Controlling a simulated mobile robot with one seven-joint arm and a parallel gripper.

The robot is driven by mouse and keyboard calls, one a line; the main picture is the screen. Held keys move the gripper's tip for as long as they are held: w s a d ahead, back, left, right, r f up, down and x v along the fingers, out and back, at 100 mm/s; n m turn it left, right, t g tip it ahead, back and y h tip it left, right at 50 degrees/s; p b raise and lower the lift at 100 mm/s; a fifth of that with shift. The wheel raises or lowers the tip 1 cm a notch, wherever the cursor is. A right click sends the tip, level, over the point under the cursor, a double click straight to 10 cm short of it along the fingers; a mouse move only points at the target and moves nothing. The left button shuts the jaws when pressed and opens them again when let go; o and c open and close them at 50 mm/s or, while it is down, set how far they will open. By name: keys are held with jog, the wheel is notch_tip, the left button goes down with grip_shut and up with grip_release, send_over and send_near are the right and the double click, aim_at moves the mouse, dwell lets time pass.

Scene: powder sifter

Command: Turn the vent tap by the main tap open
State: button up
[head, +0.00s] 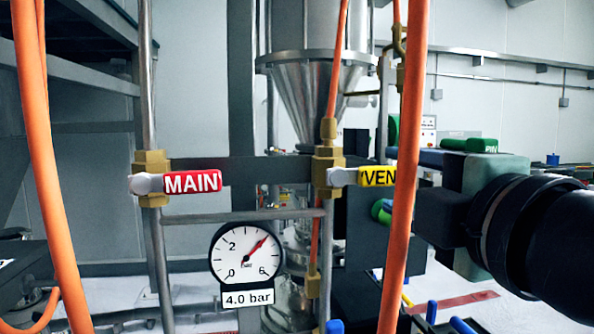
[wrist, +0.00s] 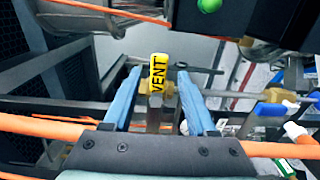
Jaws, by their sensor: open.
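The vent tap has a yellow handle marked VENT (head: 376,176) on a brass body (head: 328,168). The handle lies level, pointing right across the upright pipe, and an orange hose hides its right end in the head view. In the wrist view, the yellow handle (wrist: 158,72) sits between the blue fingers of my gripper (wrist: 158,76). The fingers are open, with gaps showing on both sides of the handle. The main tap's red handle (head: 192,182) also lies level, to the left. My arm reaches in from the right.
A pressure gauge (head: 245,255) with a 4.0 bar label hangs below and between the taps. Orange hoses (head: 403,170) run in front of the panel and close to my gripper. A steel hopper (head: 312,85) stands behind.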

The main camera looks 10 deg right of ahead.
aim_at(389, 177)
jog(key=shift+w+a, duration=0.1)
jog(key=shift+w, duration=1.8)
jog(key=shift+s+r, duration=0.1)
grip_shut()
